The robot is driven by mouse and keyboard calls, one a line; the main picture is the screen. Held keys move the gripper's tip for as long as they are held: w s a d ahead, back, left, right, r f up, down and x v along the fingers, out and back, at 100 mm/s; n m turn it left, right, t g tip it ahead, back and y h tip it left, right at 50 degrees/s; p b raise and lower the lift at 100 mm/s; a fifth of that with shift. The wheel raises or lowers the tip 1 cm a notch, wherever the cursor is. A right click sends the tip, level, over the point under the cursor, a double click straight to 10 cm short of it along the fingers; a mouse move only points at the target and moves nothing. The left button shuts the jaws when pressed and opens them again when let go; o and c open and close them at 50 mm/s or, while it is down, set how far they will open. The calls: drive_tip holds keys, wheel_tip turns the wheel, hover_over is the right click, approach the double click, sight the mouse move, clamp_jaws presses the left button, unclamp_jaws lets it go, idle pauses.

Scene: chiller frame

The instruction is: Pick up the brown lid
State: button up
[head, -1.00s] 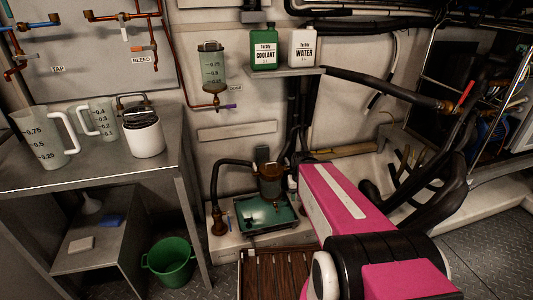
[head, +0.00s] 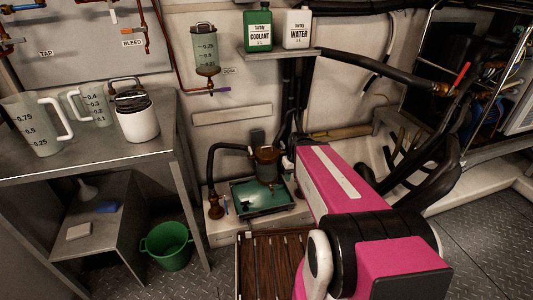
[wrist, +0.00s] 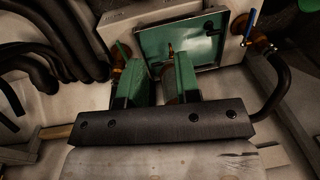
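A brown round vessel (head: 266,168), with a brown top that seems to be the lid (head: 266,153), stands at the back of a green tray (head: 246,196) in the head view. The wrist view shows the green tray (wrist: 205,42) beyond my gripper. My gripper (wrist: 158,66) shows two green fingers set apart. A small brownish surface (wrist: 170,72) is partly visible between and behind them; I see no clear contact. In the head view my pink arm reaches towards the vessel, and the fingers are not discernible there.
Black hoses (head: 222,150) run beside the vessel, and thick ones (head: 430,170) lie right of my arm. A steel table (head: 110,150) with jugs and a white canister (head: 138,118) stands left. A green bucket (head: 168,246) is on the floor. A shelf (head: 280,52) holds coolant and water bottles.

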drive_tip(key=w+a+f+n+y, duration=0.1)
drive_tip(key=w+n+y, duration=0.2)
drive_tip(key=w+n, duration=0.3)
drive_tip(key=n+t+y, duration=0.4)
drive_tip(key=n+y, duration=0.3)
drive_tip(key=n, duration=0.6)
approach(269, 146)
drive_tip(key=shift+n, duration=0.3)
drive_tip(key=x, duration=0.4)
drive_tip(key=shift+a+r, duration=0.25)
drive_tip(key=shift+x, duration=2.7)
drive_tip(key=shift+d+f, duration=0.1)
drive_tip(key=shift+f, duration=0.05)
drive_tip(key=shift+c, duration=0.3)
clamp_jaws()
